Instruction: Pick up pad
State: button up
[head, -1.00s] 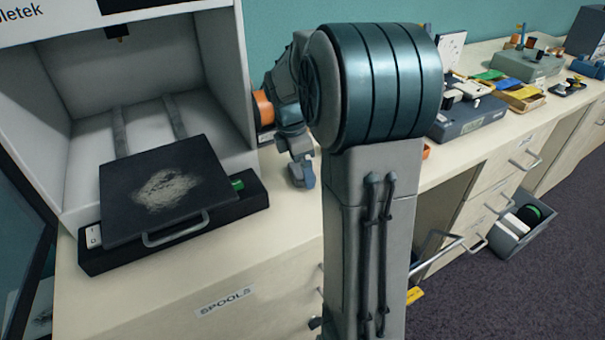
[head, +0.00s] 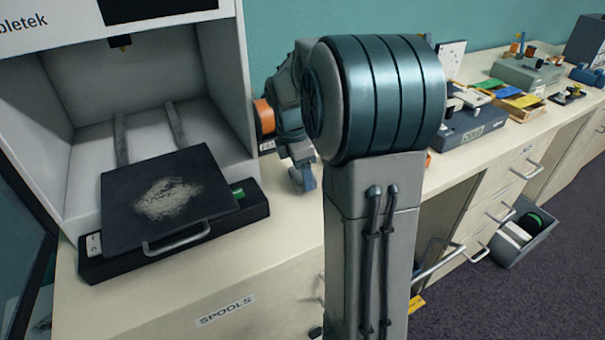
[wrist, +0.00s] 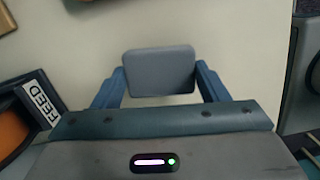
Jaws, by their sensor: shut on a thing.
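In the wrist view a grey rounded rectangular pad (wrist: 158,71) sits between the two blue fingers of my gripper (wrist: 160,80). The fingers are shut on its left and right sides. Pale counter surface shows behind the pad; I cannot tell whether the pad touches it. In the head view my gripper (head: 303,178) is low over the counter behind my arm, and the pad is hidden there.
A white printer (head: 45,70) with a dark bed plate (head: 125,222) stands at the left. A box labelled FEED (wrist: 35,105) is left of my gripper. A grey case (head: 470,122) and yellow and green trays (head: 515,100) are further right.

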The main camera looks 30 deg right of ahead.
notch_tip(320, 180, up, 3)
jog(key=shift+r, duration=0.1)
jog(key=s+d+r, duration=0.6)
jog(key=s, duration=0.4)
jog(key=shift+r, duration=0.25)
jog(key=o, duration=0.3)
jog(key=shift+c, duration=1.2)
jog(key=shift+f, duration=0.1)
